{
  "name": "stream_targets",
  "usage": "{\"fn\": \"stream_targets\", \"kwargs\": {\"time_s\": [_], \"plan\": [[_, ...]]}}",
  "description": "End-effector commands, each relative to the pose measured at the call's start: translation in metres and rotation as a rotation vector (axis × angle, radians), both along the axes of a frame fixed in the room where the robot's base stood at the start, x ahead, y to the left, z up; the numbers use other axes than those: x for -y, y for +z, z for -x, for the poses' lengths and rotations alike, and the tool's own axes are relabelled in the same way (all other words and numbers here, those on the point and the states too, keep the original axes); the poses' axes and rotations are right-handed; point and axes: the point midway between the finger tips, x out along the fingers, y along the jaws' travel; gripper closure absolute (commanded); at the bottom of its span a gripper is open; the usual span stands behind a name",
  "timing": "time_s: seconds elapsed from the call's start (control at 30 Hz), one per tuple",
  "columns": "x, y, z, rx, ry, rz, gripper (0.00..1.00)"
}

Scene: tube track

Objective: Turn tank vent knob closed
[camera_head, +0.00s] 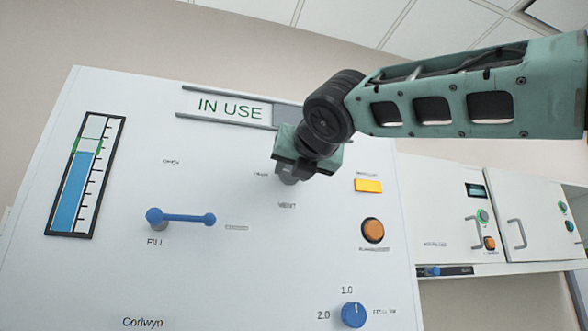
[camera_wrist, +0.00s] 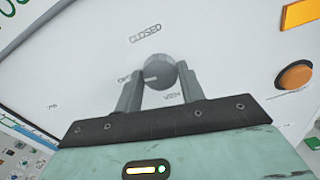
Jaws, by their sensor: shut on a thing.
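The tank vent knob (camera_wrist: 159,76) is a round grey knob on the white panel, with a light pointer line on its face. In the wrist view the pointer aims left, toward a label that seems to read "OPEN". The "CLOSED" label sits above the knob and "VENT" below it. My gripper (camera_wrist: 161,92) has its two grey fingers on either side of the knob and is shut on it. In the head view my gripper (camera_head: 290,172) is at the panel above the "VENT" label, and it mostly hides the knob.
On the panel are a blue FILL lever (camera_head: 185,217), a level gauge (camera_head: 86,175), an "IN USE" sign (camera_head: 230,110), a yellow label (camera_head: 368,186), an orange button (camera_head: 373,230) and a blue dial (camera_head: 353,314). White cabinets (camera_head: 450,215) stand at the right.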

Motion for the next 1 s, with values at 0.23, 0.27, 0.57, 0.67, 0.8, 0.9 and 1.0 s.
{"fn": "stream_targets", "kwargs": {"time_s": [0.23,0.27,0.57,0.67,0.8,0.9,1.0], "plan": [[0.0006,0.0000,0.0000,-0.060,0.000,-0.215,0.84],[0.0007,0.0000,-0.0001,-0.068,0.000,-0.243,0.84],[0.0008,-0.0009,-0.0002,-0.148,0.000,-0.517,0.84],[0.0007,-0.0013,-0.0003,-0.175,0.000,-0.607,0.84],[0.0011,-0.0013,-0.0004,-0.211,0.000,-0.735,0.84],[0.0013,-0.0014,-0.0005,-0.236,-0.001,-0.828,0.84],[0.0014,-0.0016,-0.0004,-0.263,0.000,-0.917,0.84]]}}
